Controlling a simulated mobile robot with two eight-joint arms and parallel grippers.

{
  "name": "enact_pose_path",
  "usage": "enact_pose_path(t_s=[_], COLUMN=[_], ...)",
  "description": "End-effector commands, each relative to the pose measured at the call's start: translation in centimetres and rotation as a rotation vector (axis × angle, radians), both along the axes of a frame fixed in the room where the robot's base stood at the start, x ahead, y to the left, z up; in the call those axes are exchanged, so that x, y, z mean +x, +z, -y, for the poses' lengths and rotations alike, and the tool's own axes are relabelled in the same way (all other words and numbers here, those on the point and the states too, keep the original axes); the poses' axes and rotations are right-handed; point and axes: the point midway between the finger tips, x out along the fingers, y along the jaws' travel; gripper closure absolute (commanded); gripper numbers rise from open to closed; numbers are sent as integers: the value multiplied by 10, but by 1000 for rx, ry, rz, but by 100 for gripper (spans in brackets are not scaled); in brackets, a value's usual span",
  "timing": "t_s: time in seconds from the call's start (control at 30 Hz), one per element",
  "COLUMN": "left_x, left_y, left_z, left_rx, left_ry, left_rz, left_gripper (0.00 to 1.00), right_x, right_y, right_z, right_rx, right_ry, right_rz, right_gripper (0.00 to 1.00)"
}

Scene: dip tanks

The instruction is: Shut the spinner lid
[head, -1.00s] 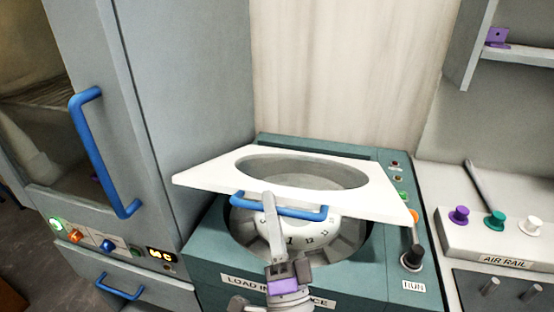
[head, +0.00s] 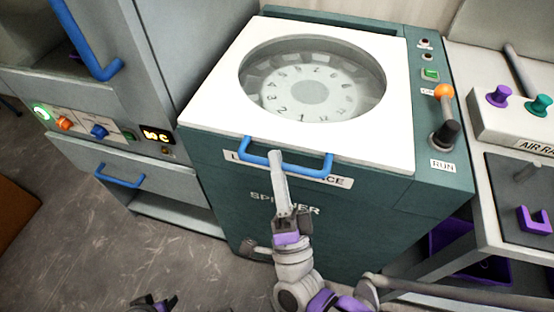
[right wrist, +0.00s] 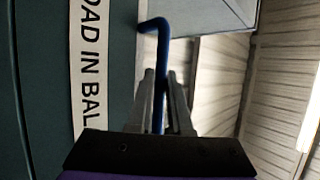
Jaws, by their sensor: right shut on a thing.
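The spinner (head: 330,225) is a teal cabinet with a numbered drum inside. Its white lid (head: 390,140), with a large round window, lies down over the top, flat or nearly so; I cannot tell whether a thin gap is left. The lid's blue handle (head: 310,172) hangs at the front edge, in front of a partly hidden label. It also shows in the right wrist view (right wrist: 157,45). My right gripper (head: 274,160) is shut on the handle's left part; its fingers flank the bar in the right wrist view (right wrist: 160,85). My left gripper (head: 150,303) is barely visible at the bottom edge.
A grey cabinet with a blue drawer handle (head: 120,178) stands left. A bench with purple and green knobs (head: 541,104) is right. Floor is free at front left.

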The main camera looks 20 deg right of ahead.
Motion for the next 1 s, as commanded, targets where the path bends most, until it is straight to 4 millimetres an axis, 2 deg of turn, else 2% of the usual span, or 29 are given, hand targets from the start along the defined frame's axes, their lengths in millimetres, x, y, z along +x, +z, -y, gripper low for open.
enact_pose_path(t_s=[0.03,0.27,0.3,0.47,1.0], left_x=[0,0,0,0,0], left_y=[0,0,0,0,0], left_z=[0,0,0,0,0], left_rx=[0,0,0,0,0], left_ry=[0,0,0,0,0], left_rz=[0,0,0,0,0], left_gripper=[50,50,50,50,50], right_x=[1,0,0,0,1], right_y=[-5,-5,-5,-4,-3], right_z=[2,2,2,2,1], right_rx=[9,8,8,8,6], right_ry=[3,2,2,2,2], right_rz=[-17,-17,-17,-14,-11], right_gripper=[100,100,81,53,53])
